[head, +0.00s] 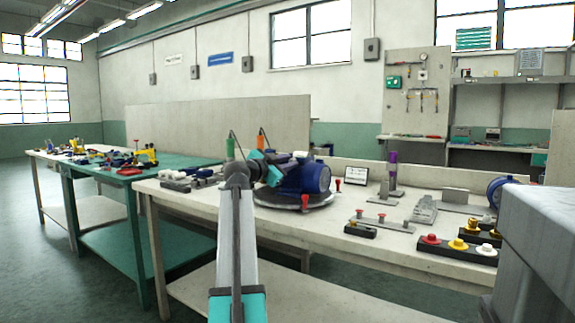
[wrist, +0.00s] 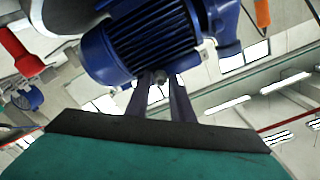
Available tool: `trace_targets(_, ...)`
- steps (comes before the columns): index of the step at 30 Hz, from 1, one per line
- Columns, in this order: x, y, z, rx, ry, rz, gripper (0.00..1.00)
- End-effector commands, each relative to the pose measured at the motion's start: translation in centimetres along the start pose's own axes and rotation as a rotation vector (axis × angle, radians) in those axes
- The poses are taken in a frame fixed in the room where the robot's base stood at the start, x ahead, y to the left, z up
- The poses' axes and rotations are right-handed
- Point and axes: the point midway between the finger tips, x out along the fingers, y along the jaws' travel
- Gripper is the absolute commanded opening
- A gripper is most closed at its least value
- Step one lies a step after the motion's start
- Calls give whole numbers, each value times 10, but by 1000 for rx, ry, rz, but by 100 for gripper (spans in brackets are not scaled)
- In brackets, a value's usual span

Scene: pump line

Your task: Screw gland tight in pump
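The pump (head: 305,178) is a blue ribbed motor unit on a round dark plate (head: 300,204) on the white bench. In the wrist view its blue ribbed body (wrist: 140,40) fills the upper middle, seen tilted. My gripper (wrist: 160,78) has two dark fingers reaching to the pump's side. A small dark grey fitting, which looks like the gland (wrist: 160,77), sits between the fingertips against the pump. The fingers appear closed on it. How deep it is seated is hidden. In the head view my arm covers the fingertips.
Coloured knobs on a black block (head: 457,249), a small screen (head: 355,175) and metal fixtures are on the bench to the right. A grey block (head: 540,235) stands close at the right. A green table (head: 135,172) is at left.

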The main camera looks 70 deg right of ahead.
Motion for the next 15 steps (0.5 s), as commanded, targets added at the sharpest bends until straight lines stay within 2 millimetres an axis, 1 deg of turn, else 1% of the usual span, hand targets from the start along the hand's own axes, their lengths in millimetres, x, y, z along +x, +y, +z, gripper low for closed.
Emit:
trace_targets(10, 0, 0, 0, -9, 0, 0, 31)
trace_targets(15, 0, -1, -3, -85, 0, 1, 31)
